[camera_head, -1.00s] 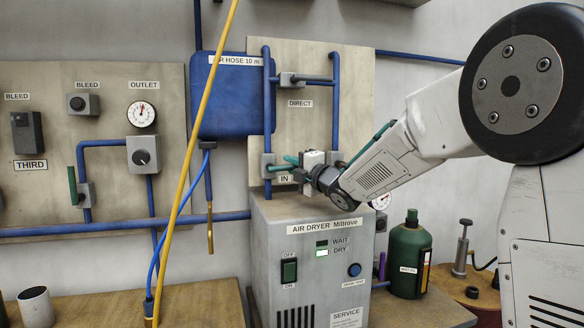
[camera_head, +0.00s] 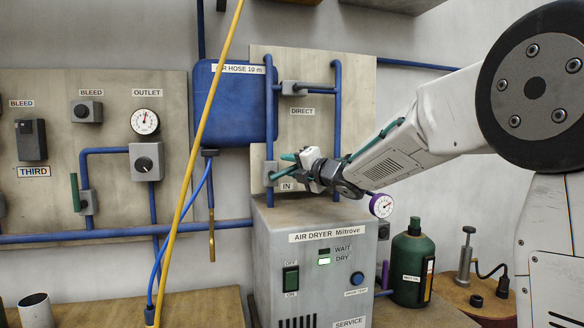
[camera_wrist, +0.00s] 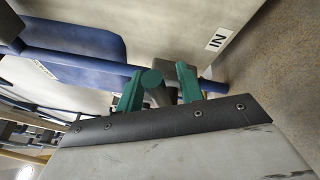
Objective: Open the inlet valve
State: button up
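The IN label (camera_head: 286,187) is on the panel above the air dryer, beside a blue pipe with a grey valve body (camera_head: 269,173). My gripper (camera_head: 284,165) is at this valve, with its green fingers pointing left. In the wrist view the two green fingers (camera_wrist: 158,88) stand apart. A dark green rod, likely the valve lever (camera_wrist: 152,78), shows its round end between them. A gap shows on the right side of the rod; contact on the left is unclear. The IN label (camera_wrist: 217,39) is to the right. My gripper hides part of the valve in the head view.
The air dryer (camera_head: 310,270) stands just below my gripper. A purple-rimmed gauge (camera_head: 381,205) is below my forearm, and a green bottle (camera_head: 410,262) stands to the right. A yellow hose (camera_head: 202,140) hangs in front, left of the valve. Blue pipes (camera_head: 337,125) run close above.

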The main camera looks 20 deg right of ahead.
jog(key=v, duration=0.7)
jog(key=shift+s+d, duration=0.2)
jog(key=shift+s, duration=0.15)
